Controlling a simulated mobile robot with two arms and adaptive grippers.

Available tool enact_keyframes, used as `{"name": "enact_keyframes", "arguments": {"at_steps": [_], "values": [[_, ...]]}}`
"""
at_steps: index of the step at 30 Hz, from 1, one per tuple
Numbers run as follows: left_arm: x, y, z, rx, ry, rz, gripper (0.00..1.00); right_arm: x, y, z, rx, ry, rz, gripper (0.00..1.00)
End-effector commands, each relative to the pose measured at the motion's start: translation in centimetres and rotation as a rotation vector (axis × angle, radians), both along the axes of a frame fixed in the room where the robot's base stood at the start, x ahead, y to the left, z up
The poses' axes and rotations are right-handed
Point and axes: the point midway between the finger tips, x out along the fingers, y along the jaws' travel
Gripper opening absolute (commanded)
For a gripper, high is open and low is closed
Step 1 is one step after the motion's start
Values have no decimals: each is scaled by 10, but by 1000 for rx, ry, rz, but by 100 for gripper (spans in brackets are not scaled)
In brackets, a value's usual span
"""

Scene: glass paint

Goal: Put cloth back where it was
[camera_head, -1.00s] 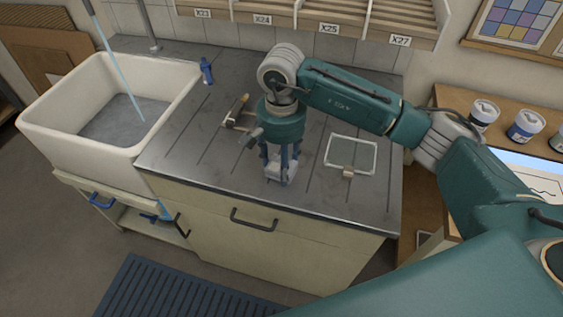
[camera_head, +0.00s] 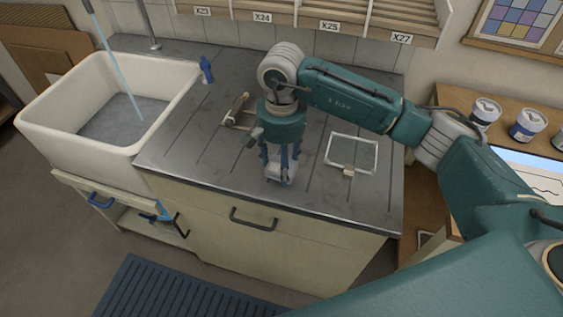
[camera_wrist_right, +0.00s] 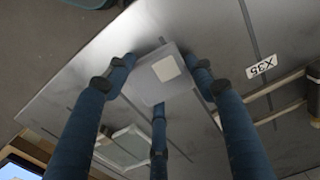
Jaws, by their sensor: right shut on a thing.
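My right gripper (camera_head: 279,178) points down over the front middle of the grey metal worktop (camera_head: 225,172). Its fingers are closed around a small pale grey folded cloth (camera_wrist_right: 150,92), which has a cream square patch on it in the right wrist view. The fingers partly hide the cloth in the head view. It is at or just above the worktop; I cannot tell if it touches. My left gripper is not in view.
A framed glass pane (camera_head: 353,151) lies right of the gripper, with a small beige block (camera_head: 348,172) at its front edge. The white sink (camera_head: 60,118) has running water. The front-left worktop is clear.

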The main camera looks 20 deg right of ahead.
Motion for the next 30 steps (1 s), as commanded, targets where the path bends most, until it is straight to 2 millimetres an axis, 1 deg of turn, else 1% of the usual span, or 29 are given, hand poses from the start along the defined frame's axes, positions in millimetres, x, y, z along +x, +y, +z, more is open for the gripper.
{"name": "enact_keyframes", "arguments": {"at_steps": [27,28,30], "values": [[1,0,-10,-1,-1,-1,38,0,0,-6,0,0,0,34],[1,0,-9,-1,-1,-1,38,0,0,-6,0,0,0,58],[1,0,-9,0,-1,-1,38,0,0,-5,0,0,0,72]]}}
